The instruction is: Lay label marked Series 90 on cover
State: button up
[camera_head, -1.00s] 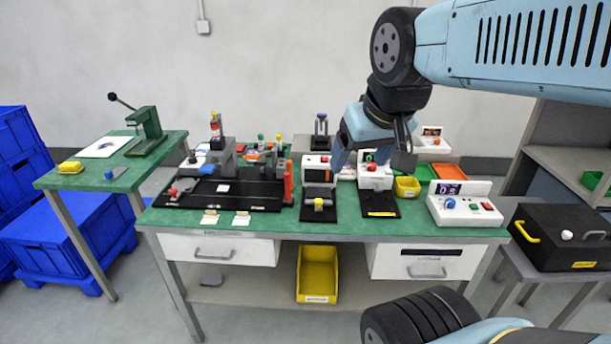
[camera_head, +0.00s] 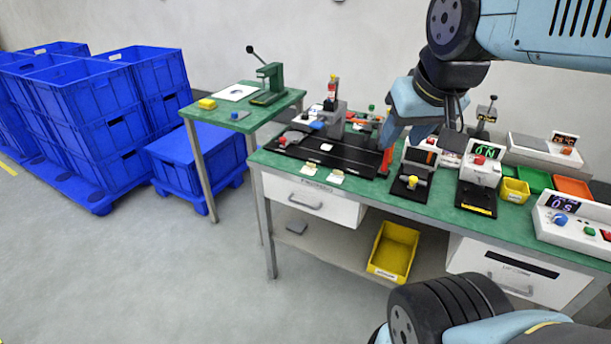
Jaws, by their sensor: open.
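Two small pale labels, one (camera_head: 309,169) to the left and one (camera_head: 337,176) to the right, lie near the front edge of the green workbench (camera_head: 345,198). Their print is too small to read, so I cannot tell which is marked Series 90. A long black fixture (camera_head: 345,155) lies behind them with a small white patch on it. I cannot tell which thing is the cover. My gripper (camera_head: 453,122) is open, above the bench's right half and well to the right of the labels. Its fingers are partly hidden, and I see nothing held.
A white timer box (camera_head: 575,222), a yellow bin (camera_head: 514,191) and small test stations crowd the bench's right side. A side table (camera_head: 245,120) bears a green press (camera_head: 270,85). Blue crates (camera_head: 95,125) stand at left. A yellow bin (camera_head: 394,250) sits below.

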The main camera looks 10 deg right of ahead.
aim_at(415, 171)
jog(key=z, duration=0.7)
jog(key=i, duration=0.1)
jog(key=u, duration=2.6)
jog(key=k, duration=1.15)
jog(key=z, duration=1.25)
jog(key=i, duration=1)
jog(key=z, duration=0.1)
